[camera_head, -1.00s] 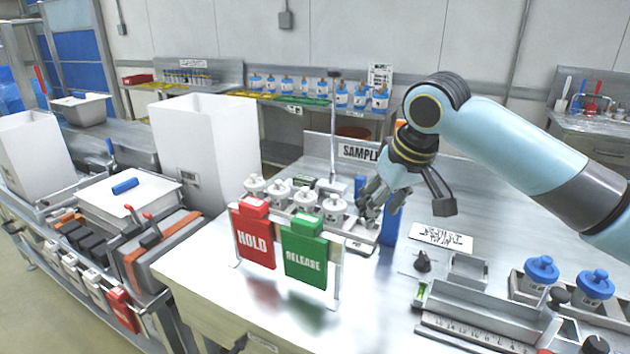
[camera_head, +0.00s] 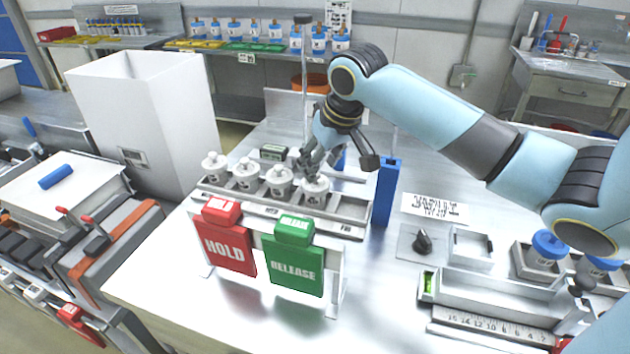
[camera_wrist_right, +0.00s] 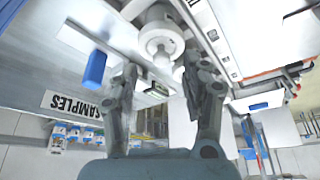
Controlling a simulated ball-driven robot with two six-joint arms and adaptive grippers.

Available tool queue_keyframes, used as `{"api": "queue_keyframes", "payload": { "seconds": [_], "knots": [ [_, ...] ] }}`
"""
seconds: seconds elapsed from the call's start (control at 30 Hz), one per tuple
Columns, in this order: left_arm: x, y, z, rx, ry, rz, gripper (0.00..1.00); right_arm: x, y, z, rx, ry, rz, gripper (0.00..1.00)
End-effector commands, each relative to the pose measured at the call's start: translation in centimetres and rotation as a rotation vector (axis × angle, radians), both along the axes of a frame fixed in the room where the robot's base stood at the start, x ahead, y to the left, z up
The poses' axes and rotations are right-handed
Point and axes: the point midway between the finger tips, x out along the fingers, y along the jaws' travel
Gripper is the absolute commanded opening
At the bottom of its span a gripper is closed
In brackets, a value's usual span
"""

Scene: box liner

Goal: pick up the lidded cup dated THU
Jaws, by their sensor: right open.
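Several white lidded cups stand upright in a row in a metal rack (camera_head: 340,227) behind the two signs. The rightmost cup (camera_head: 314,192) is nearest my right gripper (camera_head: 312,166). The cups to its left (camera_head: 279,182) stand clear of the gripper. The day marks on the cups are too small to read, so I cannot tell which is THU. My right gripper is open, just behind and above the rightmost cup. In the right wrist view, a white lidded cup (camera_wrist_right: 160,42) lies beyond and between the spread fingers (camera_wrist_right: 160,72). My left gripper is not in view.
A red HOLD sign (camera_head: 228,245) and a green RELEASE sign (camera_head: 293,264) stand in front of the rack. A blue upright block (camera_head: 386,192) stands to its right. A tall white bin (camera_head: 150,115) is at the left. The front of the table is bare.

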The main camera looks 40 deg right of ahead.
Motion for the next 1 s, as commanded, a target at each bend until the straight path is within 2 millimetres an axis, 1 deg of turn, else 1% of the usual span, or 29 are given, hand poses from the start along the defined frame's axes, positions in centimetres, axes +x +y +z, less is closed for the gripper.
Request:
{"api": "queue_keyframes", "payload": {
  "seconds": [0.03,0.1,0.2,0.47,0.8,0.83,1.0],
  "knots": [
    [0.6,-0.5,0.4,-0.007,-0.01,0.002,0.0,0.2,0.1,-0.7,0.004,0.002,-0.002,0.47],
    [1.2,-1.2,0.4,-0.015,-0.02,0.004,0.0,0.6,0.0,-1.8,0.003,0.002,-0.001,0.47],
    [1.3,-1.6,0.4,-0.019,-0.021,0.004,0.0,1.0,0.0,-2.7,0.002,0.001,0.0,0.47],
    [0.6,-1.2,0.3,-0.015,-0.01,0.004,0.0,1.1,-0.1,-3.0,0.0,0.0,0.001,0.47],
    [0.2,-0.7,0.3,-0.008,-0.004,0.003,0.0,1.1,-0.1,-3.0,0.0,0.001,0.001,0.03],
    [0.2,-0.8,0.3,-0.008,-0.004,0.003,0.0,1.1,-0.1,-3.0,0.0,0.001,0.001,0.0],
    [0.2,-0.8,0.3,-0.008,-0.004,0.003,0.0,1.1,-0.1,-3.1,0.0,0.001,0.0,0.0]
  ]
}}
